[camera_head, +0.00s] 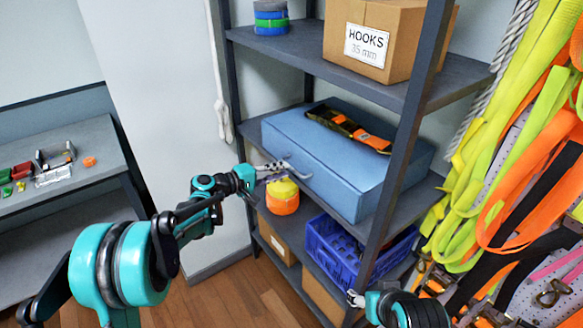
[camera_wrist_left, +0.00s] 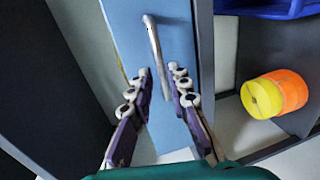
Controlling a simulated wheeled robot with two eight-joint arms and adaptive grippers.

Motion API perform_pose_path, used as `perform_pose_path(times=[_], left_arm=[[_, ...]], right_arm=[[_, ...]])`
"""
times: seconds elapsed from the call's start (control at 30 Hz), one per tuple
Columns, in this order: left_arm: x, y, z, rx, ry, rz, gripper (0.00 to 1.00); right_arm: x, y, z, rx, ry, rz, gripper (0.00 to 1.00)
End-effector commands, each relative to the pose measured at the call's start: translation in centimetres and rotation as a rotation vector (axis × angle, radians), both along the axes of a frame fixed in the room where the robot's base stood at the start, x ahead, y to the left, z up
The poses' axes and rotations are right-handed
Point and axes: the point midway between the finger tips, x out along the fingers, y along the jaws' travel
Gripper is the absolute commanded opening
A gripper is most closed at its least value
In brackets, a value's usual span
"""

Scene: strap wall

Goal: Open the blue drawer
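The blue drawer (camera_head: 330,158) is a wide box front on the middle shelf, and it looks shut. Its grey bar handle (camera_head: 296,170) is on the front face; in the left wrist view the handle (camera_wrist_left: 153,40) runs up the blue front (camera_wrist_left: 180,40). My left gripper (camera_head: 272,172) is at the drawer front, by the handle. In the left wrist view its fingers (camera_wrist_left: 161,75) are apart, with the lower end of the handle between or just beyond the tips; contact cannot be told. My right gripper (camera_head: 356,299) is at the bottom edge, mostly hidden; its opening is unclear.
A yellow and orange strap roll (camera_head: 282,196) sits just below the left gripper. A blue crate (camera_head: 335,250) stands on the lower shelf. A shelf post (camera_head: 405,140) stands right of the drawer. Straps (camera_head: 520,130) hang at right.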

Motion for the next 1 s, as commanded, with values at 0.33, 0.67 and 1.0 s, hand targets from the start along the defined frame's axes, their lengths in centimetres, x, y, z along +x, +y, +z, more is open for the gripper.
perform_pose_path(times=[0.33,0.67,1.0], left_arm=[[2.6,-3.5,-1.0,0.002,0.0,0.0,0.18],[2.7,-3.8,-0.9,0.002,0.0,0.001,0.1],[2.6,-3.6,-1.0,0.002,0.0,0.001,0.0]], right_arm=[[0.0,0.0,-0.8,0.0,0.0,0.0,0.62],[0.0,0.0,-0.8,0.0,0.0,0.0,0.62],[0.0,0.0,-0.8,0.0,0.0,0.0,0.62]])
